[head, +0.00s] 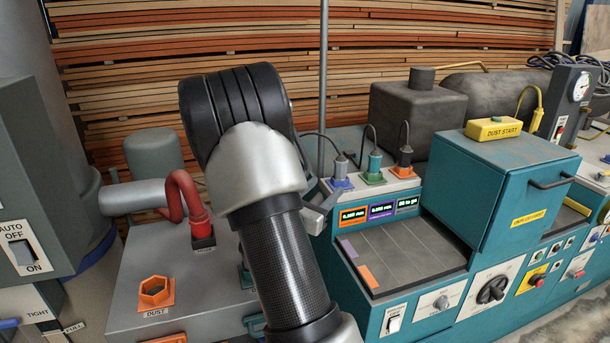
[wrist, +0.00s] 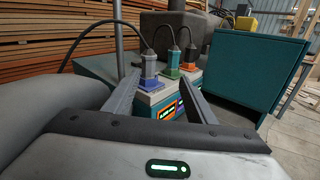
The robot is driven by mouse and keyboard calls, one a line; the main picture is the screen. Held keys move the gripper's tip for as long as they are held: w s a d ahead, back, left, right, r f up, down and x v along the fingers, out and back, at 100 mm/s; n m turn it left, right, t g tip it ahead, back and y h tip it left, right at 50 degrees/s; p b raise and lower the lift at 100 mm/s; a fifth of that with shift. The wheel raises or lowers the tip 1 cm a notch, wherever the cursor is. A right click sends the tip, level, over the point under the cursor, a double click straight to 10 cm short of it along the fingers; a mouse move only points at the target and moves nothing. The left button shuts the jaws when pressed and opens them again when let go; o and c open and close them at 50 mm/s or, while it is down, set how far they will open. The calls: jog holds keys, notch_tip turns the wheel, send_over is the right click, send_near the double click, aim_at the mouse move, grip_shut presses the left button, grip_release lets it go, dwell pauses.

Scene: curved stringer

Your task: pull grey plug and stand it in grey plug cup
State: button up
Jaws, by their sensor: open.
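The grey plug (head: 341,164) stands upright in a blue base at the left end of a row of three corded plugs on the teal machine. In the wrist view the grey plug (wrist: 149,65) shows between my finger lines, nearer the left finger. My gripper (wrist: 162,78) is open and empty, pointing at the plug row; the grey plug appears beyond the fingertips. In the head view my gripper (head: 322,196) is partly hidden by my arm, just left of the row. I cannot make out a grey plug cup.
A green plug (head: 375,160) and a dark plug in an orange base (head: 405,157) stand close to the right. Cords arch above. Small displays (head: 381,211) sit in front. A teal box (head: 490,190) rises at right. An orange dust cup (head: 154,291) is at left.

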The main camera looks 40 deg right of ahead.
aim_at(339, 169)
jog(key=shift+n+t, duration=0.6)
jog(key=shift+n, duration=0.3)
jog(key=w+d, duration=0.2)
jog(key=d, duration=0.1)
jog(key=w+d+f, duration=0.1)
jog(key=w+d, duration=0.1)
jog(key=d, duration=0.1)
jog(key=w+d+f, duration=0.1)
jog(key=w+d, duration=0.2)
jog(key=d, duration=0.1)
jog(key=shift+b, duration=0.3)
jog(key=shift+x, duration=2.9)
jog(key=c, duration=1.2)
